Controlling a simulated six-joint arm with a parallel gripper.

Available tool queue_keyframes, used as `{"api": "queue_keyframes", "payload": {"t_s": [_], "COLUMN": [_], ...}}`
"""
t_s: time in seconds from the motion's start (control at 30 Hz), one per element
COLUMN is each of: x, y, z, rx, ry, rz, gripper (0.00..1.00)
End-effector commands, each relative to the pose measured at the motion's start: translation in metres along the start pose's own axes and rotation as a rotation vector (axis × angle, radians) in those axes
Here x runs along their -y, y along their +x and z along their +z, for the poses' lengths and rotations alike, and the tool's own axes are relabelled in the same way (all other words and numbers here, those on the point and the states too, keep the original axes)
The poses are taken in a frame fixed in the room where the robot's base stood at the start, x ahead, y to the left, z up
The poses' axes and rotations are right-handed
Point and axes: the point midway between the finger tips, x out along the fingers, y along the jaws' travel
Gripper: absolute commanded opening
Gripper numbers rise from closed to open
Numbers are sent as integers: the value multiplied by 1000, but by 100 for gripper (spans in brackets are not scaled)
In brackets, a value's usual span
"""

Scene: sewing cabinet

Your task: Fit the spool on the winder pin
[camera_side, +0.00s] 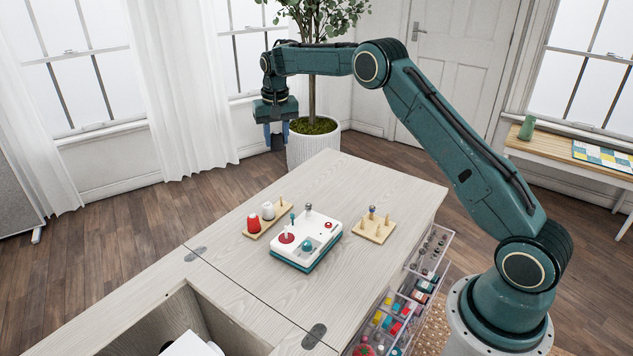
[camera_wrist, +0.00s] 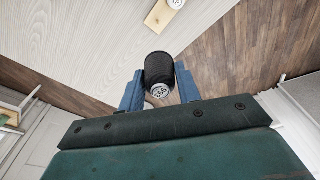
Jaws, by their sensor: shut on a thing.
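My gripper (camera_side: 277,134) is shut on a dark spool (camera_wrist: 159,70), held between its two blue fingers. In the side view the spool (camera_side: 278,143) is a small dark shape, partly hidden by the fingers. My gripper is high up, past the far left edge of the cabinet top, in front of the potted tree. The winder (camera_side: 306,240) is a white box with a teal base on the cabinet top, well apart from the spool. It carries a red disc, a teal knob and small upright posts. I cannot tell which post is the winder pin.
A wooden rack (camera_side: 254,234) left of the winder holds a red spool (camera_side: 253,224) and a white spool (camera_side: 268,211). A second peg rack (camera_side: 372,236) stands to the right. An opening (camera_side: 165,325) is in the near cabinet top. Clear drawers (camera_side: 428,262) stand open at the right.

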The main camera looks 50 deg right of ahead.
Motion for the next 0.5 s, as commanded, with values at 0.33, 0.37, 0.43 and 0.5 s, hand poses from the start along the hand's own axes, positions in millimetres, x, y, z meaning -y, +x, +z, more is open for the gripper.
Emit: {"api": "queue_keyframes", "payload": {"t_s": [0.33,0.37,0.43,0.5], "x": [10,12,15,19], "y": [6,8,10,14], "z": [18,22,30,40], "rx": [1,1,0,1], "ry": [-2,-2,-2,-2], "rz": [3,3,3,5], "gripper": [12,12,12,12]}}
